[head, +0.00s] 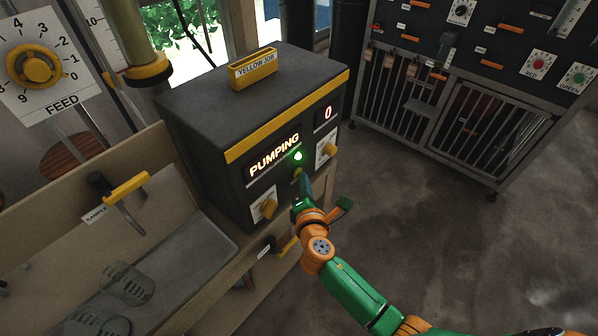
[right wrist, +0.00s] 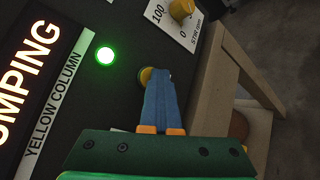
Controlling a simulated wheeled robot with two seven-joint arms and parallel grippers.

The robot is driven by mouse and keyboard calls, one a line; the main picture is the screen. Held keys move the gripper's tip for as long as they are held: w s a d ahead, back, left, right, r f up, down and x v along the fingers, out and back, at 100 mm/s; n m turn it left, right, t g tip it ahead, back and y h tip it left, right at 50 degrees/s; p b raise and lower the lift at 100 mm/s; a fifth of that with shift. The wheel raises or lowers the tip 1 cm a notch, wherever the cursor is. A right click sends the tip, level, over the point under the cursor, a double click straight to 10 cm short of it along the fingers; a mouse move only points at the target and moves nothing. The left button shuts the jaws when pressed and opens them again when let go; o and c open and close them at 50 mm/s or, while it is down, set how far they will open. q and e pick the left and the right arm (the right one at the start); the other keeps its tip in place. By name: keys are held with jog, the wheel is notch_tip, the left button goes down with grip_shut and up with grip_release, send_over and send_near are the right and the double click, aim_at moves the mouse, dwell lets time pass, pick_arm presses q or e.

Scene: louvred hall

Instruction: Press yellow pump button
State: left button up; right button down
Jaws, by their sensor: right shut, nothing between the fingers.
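The dark pump box (head: 200,100) stands on a wooden bench, with a yellow stripe and a "YELLOW JOB" holder on top. Its lit display (head: 274,154) reads "PUMPING". A green lamp (head: 298,156) glows beside it and also shows in the right wrist view (right wrist: 105,55). Below the lamp is the small yellow button (right wrist: 146,74), partly hidden by my fingers. My right gripper (head: 303,178) is shut and empty, its fingertips (right wrist: 159,74) over the button's edge. I cannot tell whether they touch it or push it in. My left gripper is not in view.
A yellow knob (head: 268,208) sits left of the button and another (head: 330,150) right of it. The second display (head: 328,113) reads "0". A yellow-handled sample valve (head: 127,187) is at left. A caged cabinet (head: 440,110) stands behind. Floor at right is clear.

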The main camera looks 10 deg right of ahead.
jog(key=shift+s+d, duration=0.1)
jog(key=shift+s, duration=0.1)
jog(key=s+d+p, duration=0.1)
jog(key=s+d, duration=0.1)
jog(key=s+d+p, duration=0.1)
jog(key=s, duration=0.1)
jog(key=shift+s+d, duration=0.35)
jog(key=shift+f, duration=0.15)
